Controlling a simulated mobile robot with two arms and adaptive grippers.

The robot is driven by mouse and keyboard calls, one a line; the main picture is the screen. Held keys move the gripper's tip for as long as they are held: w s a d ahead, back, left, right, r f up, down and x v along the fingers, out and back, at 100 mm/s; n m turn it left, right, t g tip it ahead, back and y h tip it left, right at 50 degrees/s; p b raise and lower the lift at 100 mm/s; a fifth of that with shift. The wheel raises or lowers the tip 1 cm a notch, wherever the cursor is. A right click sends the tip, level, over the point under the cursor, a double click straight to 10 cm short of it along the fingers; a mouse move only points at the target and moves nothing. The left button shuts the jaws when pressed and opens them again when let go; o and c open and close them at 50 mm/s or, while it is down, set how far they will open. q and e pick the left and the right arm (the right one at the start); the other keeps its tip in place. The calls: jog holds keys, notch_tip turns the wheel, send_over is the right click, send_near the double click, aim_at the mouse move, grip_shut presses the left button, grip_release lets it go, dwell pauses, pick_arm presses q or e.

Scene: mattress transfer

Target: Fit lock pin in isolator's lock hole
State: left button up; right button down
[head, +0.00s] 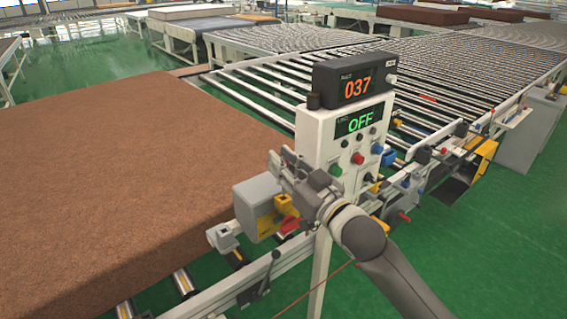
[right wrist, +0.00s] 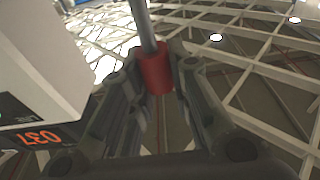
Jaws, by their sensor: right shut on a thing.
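My right gripper (head: 287,170) is in front of the control post, just above and right of a grey and yellow box (head: 257,198) that looks like the isolator. In the right wrist view the right gripper (right wrist: 157,82) is shut on the red collar of the lock pin (right wrist: 155,70), whose grey shaft runs out past the fingertips. The shaft's end is out of that view. In the head view I cannot make out the pin, and the lock hole cannot be picked out. My left gripper is not in view.
A control post (head: 316,130) with displays reading 037 and OFF stands close behind the gripper. A large brown mattress (head: 120,180) lies at the left. Roller conveyors (head: 440,75) extend behind. Green floor (head: 490,250) is free at the right.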

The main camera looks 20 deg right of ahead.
aim_at(284, 194)
jog(key=shift+p, duration=0.45)
dwell(0.7)
jog(key=shift+f+b, duration=2)
jog(key=shift+f, duration=1.15)
jog(key=c, duration=1.3)
grip_release()
jog(key=v, duration=1.2)
jog(key=shift+r, duration=0.1)
